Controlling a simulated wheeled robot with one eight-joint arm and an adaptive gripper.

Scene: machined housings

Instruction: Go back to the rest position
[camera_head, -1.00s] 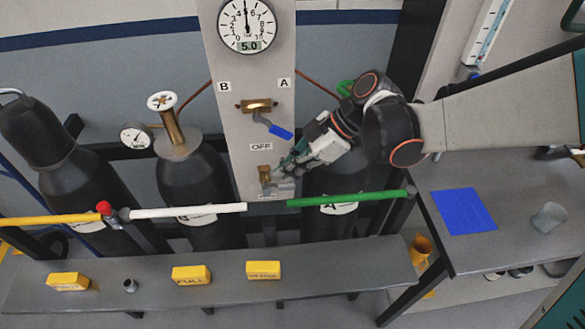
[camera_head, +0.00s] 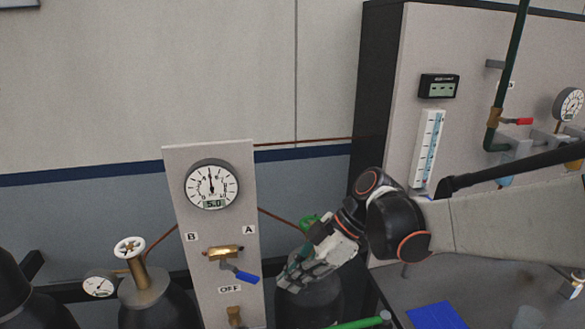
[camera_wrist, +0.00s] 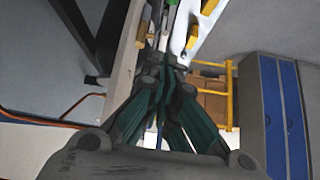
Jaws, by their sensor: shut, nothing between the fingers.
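My gripper (camera_head: 287,280) is shut and empty in the head view. It is in front of a dark gas cylinder (camera_head: 312,305), to the right of the grey valve panel (camera_head: 186,236) and apart from its blue-handled lever (camera_head: 246,277). My arm reaches in from the right. In the wrist view my gripper (camera_wrist: 160,65) has its green-sided fingers together, with nothing between them.
The panel carries a round gauge (camera_head: 211,186) reading 5.0. A green pipe (camera_head: 355,324) runs low in front of the cylinder. A bench with a blue sheet (camera_head: 436,315) is at lower right. Blue lockers (camera_wrist: 272,115) show in the wrist view.

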